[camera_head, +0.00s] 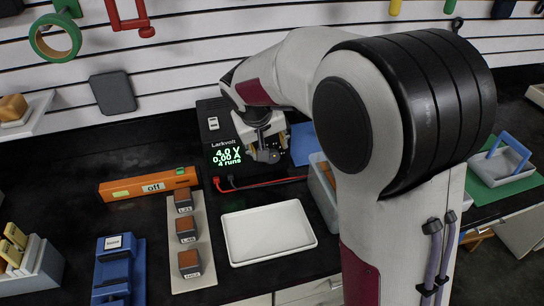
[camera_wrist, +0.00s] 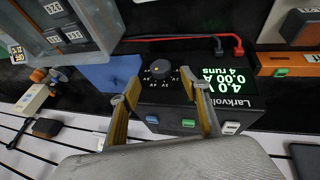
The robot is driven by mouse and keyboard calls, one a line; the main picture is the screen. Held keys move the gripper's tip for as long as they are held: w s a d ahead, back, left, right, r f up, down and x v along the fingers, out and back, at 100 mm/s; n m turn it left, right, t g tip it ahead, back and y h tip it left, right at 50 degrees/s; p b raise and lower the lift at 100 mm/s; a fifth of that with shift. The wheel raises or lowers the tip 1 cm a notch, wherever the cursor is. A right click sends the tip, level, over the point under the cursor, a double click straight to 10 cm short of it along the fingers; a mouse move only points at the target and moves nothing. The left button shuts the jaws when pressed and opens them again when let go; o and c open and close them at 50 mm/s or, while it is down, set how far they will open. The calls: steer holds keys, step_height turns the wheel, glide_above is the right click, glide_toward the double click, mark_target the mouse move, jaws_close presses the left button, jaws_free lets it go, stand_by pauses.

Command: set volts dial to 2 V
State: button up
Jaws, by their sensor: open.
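The black Larkvolt power supply (camera_head: 218,128) stands at the back of the bench. Its green display (camera_head: 226,156) reads 4.0 V and 0.00 A. The wrist view shows the unit upside down, with the same display (camera_wrist: 227,88) at right. The round black volts dial (camera_wrist: 161,75) has a yellow mark and small labels around it, too small to read surely. My gripper (camera_wrist: 160,92) is open, with one finger on each side of the dial in the picture; no contact can be made out. In the head view my gripper (camera_head: 267,153) is in front of the unit and hides the dial.
Blue, green and white buttons (camera_wrist: 188,123) sit on the unit near my fingers. Red and black leads (camera_head: 262,183) run from it. An orange bar marked off (camera_head: 150,185), a strip of blocks (camera_head: 190,285) and a white tray (camera_head: 268,232) lie nearby.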

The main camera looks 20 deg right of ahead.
mark_target(272, 158)
steer(key=shift+x, duration=3.7)
steer(key=shift+s, duration=0.1)
steer(key=c, duration=1.1)
